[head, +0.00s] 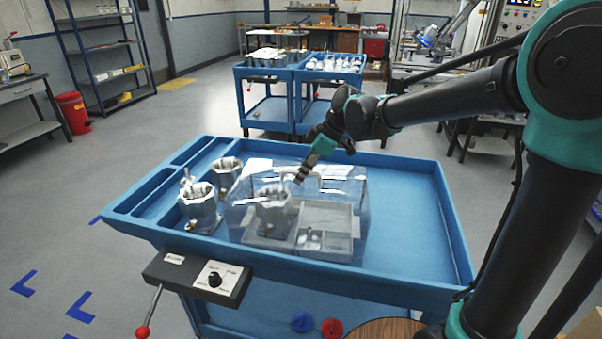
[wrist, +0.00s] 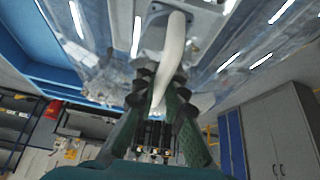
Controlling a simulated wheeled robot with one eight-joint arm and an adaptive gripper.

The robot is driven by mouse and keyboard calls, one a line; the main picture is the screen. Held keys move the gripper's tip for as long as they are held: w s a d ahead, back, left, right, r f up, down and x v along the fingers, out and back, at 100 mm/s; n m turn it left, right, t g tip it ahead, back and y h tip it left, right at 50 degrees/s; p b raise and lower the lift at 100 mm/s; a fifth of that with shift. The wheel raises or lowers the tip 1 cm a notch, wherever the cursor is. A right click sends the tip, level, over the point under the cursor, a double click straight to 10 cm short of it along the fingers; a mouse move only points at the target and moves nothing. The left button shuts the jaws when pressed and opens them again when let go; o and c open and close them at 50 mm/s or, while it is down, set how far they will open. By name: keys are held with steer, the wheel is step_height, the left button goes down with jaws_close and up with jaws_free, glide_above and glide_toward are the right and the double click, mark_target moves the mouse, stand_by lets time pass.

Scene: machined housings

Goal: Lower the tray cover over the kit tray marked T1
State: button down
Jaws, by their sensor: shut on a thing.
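A clear, box-shaped tray cover (head: 355,190) is around the grey kit tray (head: 328,213) on the blue cart. I cannot tell whether its lower edge rests on the cart top. My gripper (head: 302,174) is shut on the cover's pale handle, above the cover. In the wrist view, the handle (wrist: 173,50) runs between the fingers of my gripper (wrist: 162,92). Inside the tray, a grey machined housing (head: 273,208) stands in the left part and small parts (head: 311,239) lie in a front compartment. The T1 mark is not readable.
Two grey housings, a nearer one (head: 199,207) and a farther one (head: 227,175), stand just left of the cover. A control box (head: 213,280) with a knob hangs on the cart's front edge. The cart top (head: 410,225) is clear on the right.

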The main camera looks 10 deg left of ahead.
steer(key=c, duration=1.5)
jaws_free()
steer(key=v, duration=1.2)
steer(key=shift+s, duration=0.1)
